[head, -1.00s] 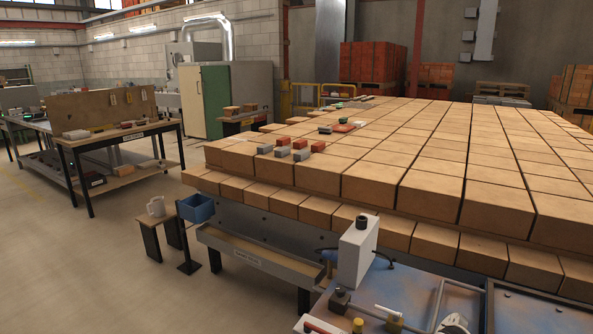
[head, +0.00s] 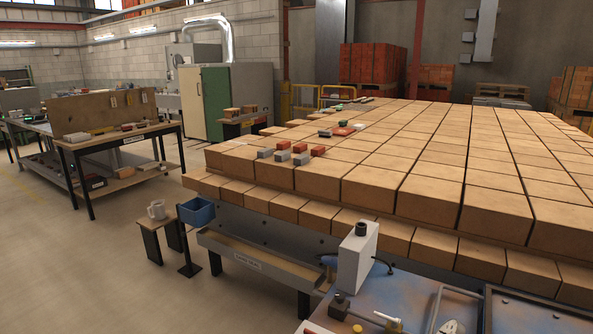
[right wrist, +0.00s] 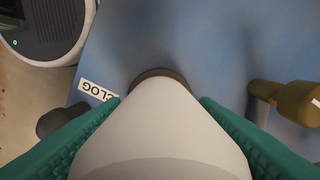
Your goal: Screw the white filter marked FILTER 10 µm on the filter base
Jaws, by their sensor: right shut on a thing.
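In the right wrist view, the green-padded fingers of my right gripper (right wrist: 159,103) are shut on a smooth white tapered body (right wrist: 160,145), which looks like the filter. No FILTER 10 µm marking shows on its visible side. A dark brown ring (right wrist: 158,73) shows at its far, narrow end, above a blue surface. I cannot tell whether the ring belongs to the filter or to the filter base, nor whether the two touch. I cannot make out the filter base elsewhere. My left gripper is not in view.
A brass-coloured fitting (right wrist: 295,100) stands right of the held body. A label reading "CLOG" (right wrist: 98,91) is partly hidden at left. A round grey device (right wrist: 45,25) has a green light. In the head view, a white box with a black cap (head: 354,262) stands beside large stacked bricks (head: 430,205).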

